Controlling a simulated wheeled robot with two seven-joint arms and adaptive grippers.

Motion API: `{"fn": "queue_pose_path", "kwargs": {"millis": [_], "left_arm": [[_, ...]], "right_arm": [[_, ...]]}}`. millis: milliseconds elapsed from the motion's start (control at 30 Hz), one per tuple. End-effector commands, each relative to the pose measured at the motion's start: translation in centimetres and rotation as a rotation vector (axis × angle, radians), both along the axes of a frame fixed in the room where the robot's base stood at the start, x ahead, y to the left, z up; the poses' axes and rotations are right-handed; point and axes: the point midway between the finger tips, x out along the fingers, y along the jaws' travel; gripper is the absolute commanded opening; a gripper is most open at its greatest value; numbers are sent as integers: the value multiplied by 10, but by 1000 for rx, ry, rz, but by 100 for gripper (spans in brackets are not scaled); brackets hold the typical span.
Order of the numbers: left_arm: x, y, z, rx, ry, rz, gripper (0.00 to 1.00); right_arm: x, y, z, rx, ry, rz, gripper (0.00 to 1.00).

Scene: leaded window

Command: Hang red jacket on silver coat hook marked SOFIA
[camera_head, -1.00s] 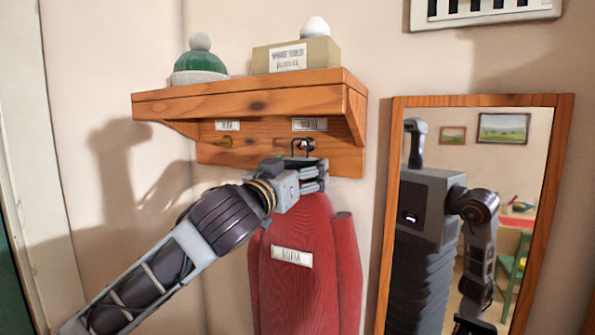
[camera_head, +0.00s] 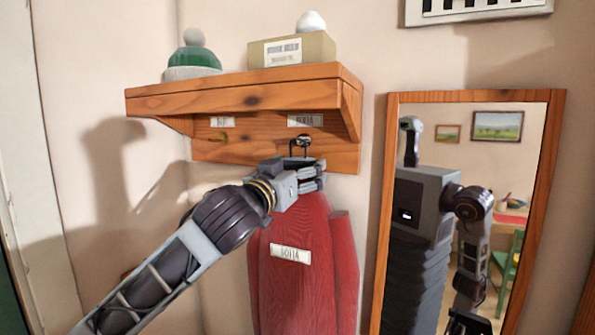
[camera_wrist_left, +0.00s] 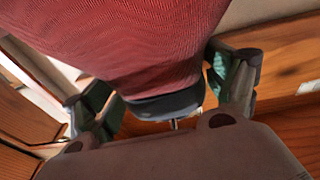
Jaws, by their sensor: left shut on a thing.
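The red jacket (camera_head: 300,235) hangs upright below the shelf, with a white name label (camera_head: 290,254) on its front. My left gripper (camera_head: 312,177) is shut on the jacket's top, just below the hook board. In the left wrist view the red cloth (camera_wrist_left: 120,40) lies between my green-padded fingers. A thin dark loop (camera_head: 293,148) rises above the jacket at the silver hook (camera_head: 304,141), under the right-hand name label (camera_head: 305,121). I cannot tell whether the loop is around the hook or in front of it.
A wooden shelf (camera_head: 240,100) juts out above, bearing a green and white hat (camera_head: 194,58) and a labelled box (camera_head: 291,52). A brass hook (camera_head: 218,137) is to the left. A wood-framed mirror (camera_head: 383,215) stands close right of the jacket.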

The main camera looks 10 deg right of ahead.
Motion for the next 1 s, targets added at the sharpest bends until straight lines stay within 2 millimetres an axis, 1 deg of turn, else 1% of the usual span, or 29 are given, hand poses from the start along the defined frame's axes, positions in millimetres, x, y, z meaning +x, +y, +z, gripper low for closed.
{"fn": "queue_pose_path", "kwargs": {"millis": [267, 300, 400, 767, 1000], "left_arm": [[0, 0, 1, -1, -1, 0, 62], [0, 0, 1, -1, -1, 0, 89], [0, 0, 0, -1, -1, 0, 100], [0, 0, -1, 2, 3, 0, 100], [-5, 3, -2, 0, 1, 0, 100]], "right_arm": [[0, -1, 0, -1, 0, 0, 73], [0, -1, 0, -1, 0, 0, 73], [0, -2, 0, -2, 0, 1, 73], [0, -6, 0, -6, 0, 2, 73], [0, -4, 0, -4, 0, 2, 73]]}}
